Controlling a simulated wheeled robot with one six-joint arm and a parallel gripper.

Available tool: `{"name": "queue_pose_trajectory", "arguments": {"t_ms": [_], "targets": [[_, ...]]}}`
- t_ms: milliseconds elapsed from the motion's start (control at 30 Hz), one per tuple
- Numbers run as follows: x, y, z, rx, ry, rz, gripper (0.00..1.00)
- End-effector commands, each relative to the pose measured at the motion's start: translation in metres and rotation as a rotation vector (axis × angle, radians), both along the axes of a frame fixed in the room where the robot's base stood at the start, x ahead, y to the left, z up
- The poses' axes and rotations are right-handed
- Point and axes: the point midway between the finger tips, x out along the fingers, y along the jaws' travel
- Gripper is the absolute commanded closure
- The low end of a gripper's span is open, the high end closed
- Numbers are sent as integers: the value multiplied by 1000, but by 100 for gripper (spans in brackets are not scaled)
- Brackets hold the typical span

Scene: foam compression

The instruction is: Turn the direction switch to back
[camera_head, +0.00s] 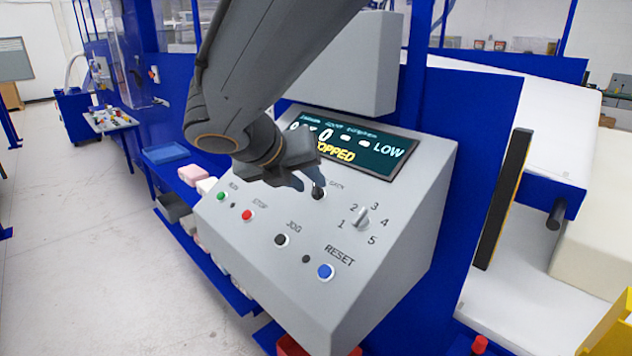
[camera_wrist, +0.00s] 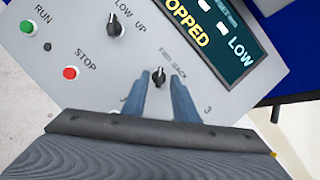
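The direction switch (camera_wrist: 159,76) is a small black rotary knob under a FWD/BACK label on the sloped grey panel. In the wrist view it sits between the two blue fingertips, closer to the left one. My gripper (camera_wrist: 167,82) is open, with a gap between its fingers; whether either finger touches the knob I cannot tell. In the head view my gripper (camera_head: 308,181) is just above the dark knob (camera_head: 319,193) and hides part of its label. The exact setting of the knob is too small to tell.
A LOW/UP knob (camera_wrist: 115,26), a green RUN button (camera_wrist: 27,27) and a red STOP button (camera_wrist: 70,73) lie nearby. The display (camera_head: 351,146) reads STOPPED and LOW. A numbered dial (camera_head: 361,217), a black JOG button (camera_head: 281,240) and a blue RESET button (camera_head: 325,271) are below.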

Motion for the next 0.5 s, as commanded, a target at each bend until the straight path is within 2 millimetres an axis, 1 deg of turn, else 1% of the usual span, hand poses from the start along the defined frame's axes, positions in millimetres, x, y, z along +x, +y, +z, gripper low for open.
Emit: {"name": "queue_pose_trajectory", "arguments": {"t_ms": [100,200,500], "targets": [[9,-4,-9,-2,1,0,74],[14,-6,-14,-1,1,1,74],[15,-6,-16,0,0,4,74]]}}
